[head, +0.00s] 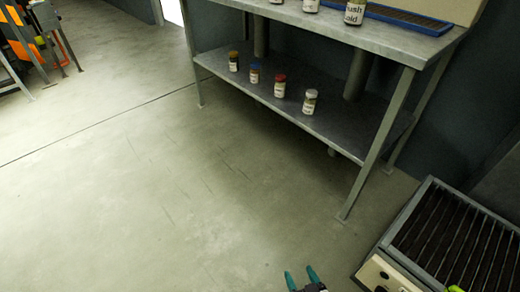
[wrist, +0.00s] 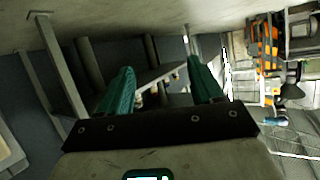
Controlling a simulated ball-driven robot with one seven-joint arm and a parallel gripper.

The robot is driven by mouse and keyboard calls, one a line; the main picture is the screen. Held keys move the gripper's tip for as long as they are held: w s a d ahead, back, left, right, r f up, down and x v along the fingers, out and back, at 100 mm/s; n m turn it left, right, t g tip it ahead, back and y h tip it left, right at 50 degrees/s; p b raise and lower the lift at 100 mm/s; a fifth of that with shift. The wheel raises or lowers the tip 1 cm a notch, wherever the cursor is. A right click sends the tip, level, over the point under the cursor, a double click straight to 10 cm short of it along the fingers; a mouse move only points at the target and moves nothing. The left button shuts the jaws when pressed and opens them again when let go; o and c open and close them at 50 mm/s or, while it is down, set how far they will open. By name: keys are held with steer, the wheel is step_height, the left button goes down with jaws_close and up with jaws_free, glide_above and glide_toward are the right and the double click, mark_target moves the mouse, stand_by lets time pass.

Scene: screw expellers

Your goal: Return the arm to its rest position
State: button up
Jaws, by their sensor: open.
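My gripper (head: 302,275) shows at the bottom edge of the head view, with two green fingertips spread apart and nothing between them. It is over bare floor, in front of the metal bench. In the wrist view my gripper (wrist: 160,78) has its two green fingers well apart and empty. The bench legs and lower shelf show beyond the fingers there. The rest of my arm is out of the head view.
A metal bench (head: 385,52) holds jars and a blue-rimmed tray (head: 395,16) on top; several jars stand on its lower shelf (head: 225,65). A slatted machine (head: 455,240) is at bottom right. Orange equipment (head: 22,42) stands far left. The left floor is clear.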

steer(key=s+d+r+m+g+h, duration=0.1)
steer(key=s+d+r+g+h, duration=0.1)
steer(key=s+d+r+g, duration=0.7)
steer(key=s+d+r+m+g+h, duration=0.1)
steer(key=s+d+r+g, duration=0.25)
steer(key=s+r, duration=0.7)
step_height(320, 180, up, 32)
steer(key=s+p, duration=0.1)
steer(key=p, duration=3.4)
steer(key=shift+s+d+r, duration=0.15)
steer(key=shift+s+d, duration=0.1)
steer(key=shift+c, duration=0.2)
